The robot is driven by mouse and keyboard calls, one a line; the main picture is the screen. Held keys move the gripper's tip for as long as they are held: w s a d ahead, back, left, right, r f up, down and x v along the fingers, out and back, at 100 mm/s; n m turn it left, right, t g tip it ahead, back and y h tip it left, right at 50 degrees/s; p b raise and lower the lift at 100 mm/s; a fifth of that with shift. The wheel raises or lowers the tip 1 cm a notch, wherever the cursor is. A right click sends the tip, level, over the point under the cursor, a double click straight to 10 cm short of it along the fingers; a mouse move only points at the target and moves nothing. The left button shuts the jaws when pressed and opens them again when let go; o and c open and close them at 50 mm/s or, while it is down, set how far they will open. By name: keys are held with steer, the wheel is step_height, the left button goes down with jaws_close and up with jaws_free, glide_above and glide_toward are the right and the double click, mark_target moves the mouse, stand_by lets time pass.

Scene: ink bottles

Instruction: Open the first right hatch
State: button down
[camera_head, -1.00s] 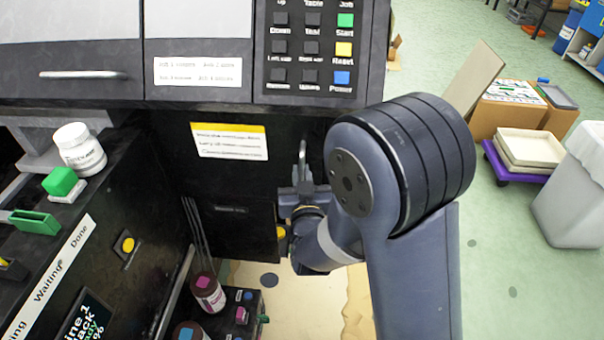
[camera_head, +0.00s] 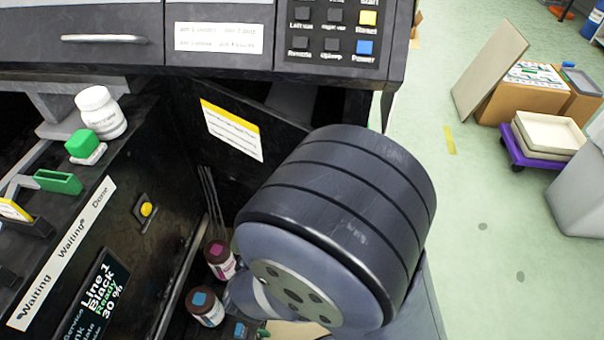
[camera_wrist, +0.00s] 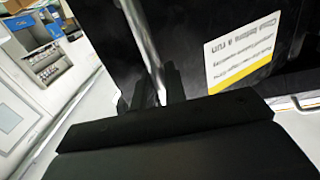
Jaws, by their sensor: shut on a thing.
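The hatch (camera_head: 185,115) is a black panel with a yellow-and-white label (camera_head: 232,130), under the button panel in the head view. It stands ajar at an angle, its right side swung out toward me, with a dark gap behind its top edge. In the wrist view the hatch (camera_wrist: 190,40) fills the upper middle, with its label (camera_wrist: 243,50) to the right. My gripper (camera_wrist: 157,85) is shut on the metal bar handle (camera_wrist: 140,35) of the hatch. In the head view my arm hides the gripper, the handle and the hatch's right part.
Two bottles, one with a pink top (camera_head: 217,253) and one with a blue top (camera_head: 202,302), stand below the hatch. A console with a yellow button (camera_head: 146,209) and a white bottle (camera_head: 98,112) is at left. Green floor (camera_head: 480,270) is free at right, before boxes (camera_head: 530,90).

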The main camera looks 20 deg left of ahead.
steer(key=s+a+m+h+p, duration=0.1)
steer(key=s+a+h+p, duration=0.1)
steer(key=s+a, duration=1.3)
steer(key=shift+a+p, duration=0.6)
steer(key=shift+a, duration=0.2)
steer(key=shift+s, duration=0.1)
